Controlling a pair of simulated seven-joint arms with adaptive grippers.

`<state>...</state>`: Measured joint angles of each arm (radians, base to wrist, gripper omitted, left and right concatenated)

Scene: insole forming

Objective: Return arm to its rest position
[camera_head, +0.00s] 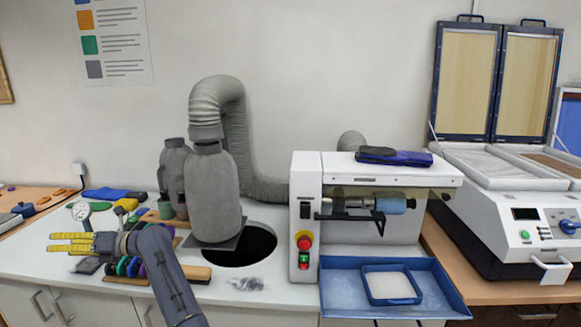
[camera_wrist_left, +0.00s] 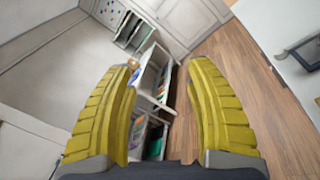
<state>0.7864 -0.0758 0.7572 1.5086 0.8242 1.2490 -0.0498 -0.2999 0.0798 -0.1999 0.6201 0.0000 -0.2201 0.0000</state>
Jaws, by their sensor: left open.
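My left gripper (camera_head: 52,242) has yellow ribbed fingers and shows at the left of the head view, over the left part of the white bench top (camera_head: 262,292). Its fingers point left, and its dark arm comes up from the bottom edge. In the left wrist view the two yellow fingers (camera_wrist_left: 162,72) stand apart with nothing between them. Beyond them, at a distance, are a wooden floor and an open shelf unit (camera_wrist_left: 153,100). My right gripper does not show in either view.
Coloured tools (camera_head: 122,266) lie beside and partly behind my left arm, with a dial gauge (camera_head: 81,210) behind the hand. A grey canister (camera_head: 212,190) stands by a round dark hole. A grinding machine (camera_head: 305,225) with a blue tray (camera_head: 340,290) stands right. A white press (camera_head: 500,235) is farther right.

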